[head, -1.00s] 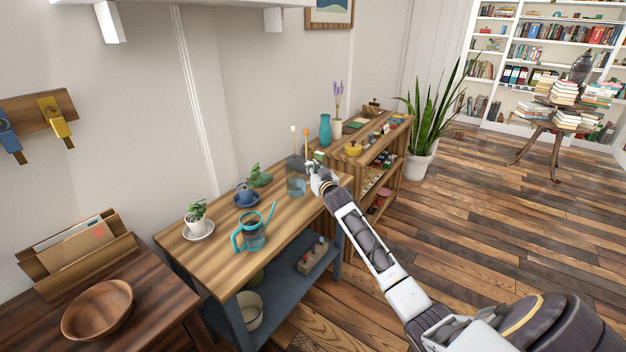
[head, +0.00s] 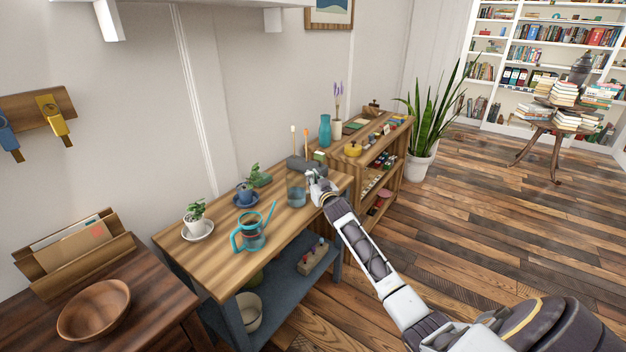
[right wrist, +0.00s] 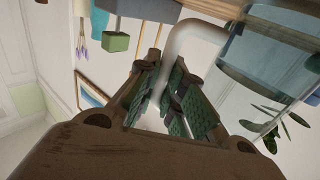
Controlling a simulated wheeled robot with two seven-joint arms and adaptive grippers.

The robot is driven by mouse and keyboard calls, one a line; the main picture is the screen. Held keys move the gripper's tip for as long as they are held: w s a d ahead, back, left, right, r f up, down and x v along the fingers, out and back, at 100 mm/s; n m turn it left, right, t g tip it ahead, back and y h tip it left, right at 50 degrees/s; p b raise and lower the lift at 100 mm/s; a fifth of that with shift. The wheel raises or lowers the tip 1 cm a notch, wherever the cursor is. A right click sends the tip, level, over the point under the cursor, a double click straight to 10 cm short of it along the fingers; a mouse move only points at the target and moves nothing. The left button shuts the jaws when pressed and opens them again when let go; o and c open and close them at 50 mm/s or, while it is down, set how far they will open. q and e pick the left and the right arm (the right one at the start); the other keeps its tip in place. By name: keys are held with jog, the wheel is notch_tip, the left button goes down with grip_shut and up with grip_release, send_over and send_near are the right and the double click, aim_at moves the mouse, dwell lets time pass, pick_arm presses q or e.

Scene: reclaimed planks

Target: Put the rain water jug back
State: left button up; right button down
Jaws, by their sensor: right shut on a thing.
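The rain water jug (head: 296,190) is a clear vessel with bluish water, upright at the far end of the wooden bench top. My right gripper (head: 319,188) is at its right side, shut on its pale handle. In the right wrist view the handle (right wrist: 198,32) runs between the green-padded fingers (right wrist: 172,100), and the clear jug body (right wrist: 270,50) fills the upper right. I cannot tell whether the jug's base touches the bench. My left gripper is not in view.
A teal-handled watering can (head: 253,236), a white potted plant (head: 197,222) and a blue pot (head: 245,194) stand on the bench (head: 290,222). A grey holder (head: 305,163) with brushes is close behind the jug. A wooden shelf (head: 340,165) adjoins on the right.

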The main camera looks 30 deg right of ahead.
jog(key=c, duration=1.5)
grip_release()
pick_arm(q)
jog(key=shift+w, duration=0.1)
pick_arm(e)
jog(key=shift+s+a, duration=0.1)
jog(key=shift+s, duration=0.25)
jog(key=shift+s+a+p, duration=0.15)
jog(key=shift+s+p, duration=0.15)
jog(key=shift+s, duration=0.55)
jog(key=shift+s+a+p, duration=0.2)
jog(key=shift+s+a, duration=0.05)
jog(key=shift+s, duration=0.8)
jog(key=shift+s+a+p, duration=0.15)
jog(key=shift+s+a, duration=0.05)
jog(key=shift+s, duration=0.8)
pick_arm(q)
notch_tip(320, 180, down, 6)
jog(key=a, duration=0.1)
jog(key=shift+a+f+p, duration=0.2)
jog(key=shift+p, duration=0.2)
pick_arm(e)
jog(key=shift+s+a, duration=0.25)
jog(key=shift+s, duration=1.05)
jog(key=shift+s+a, duration=0.25)
jog(key=shift+s, duration=1.05)
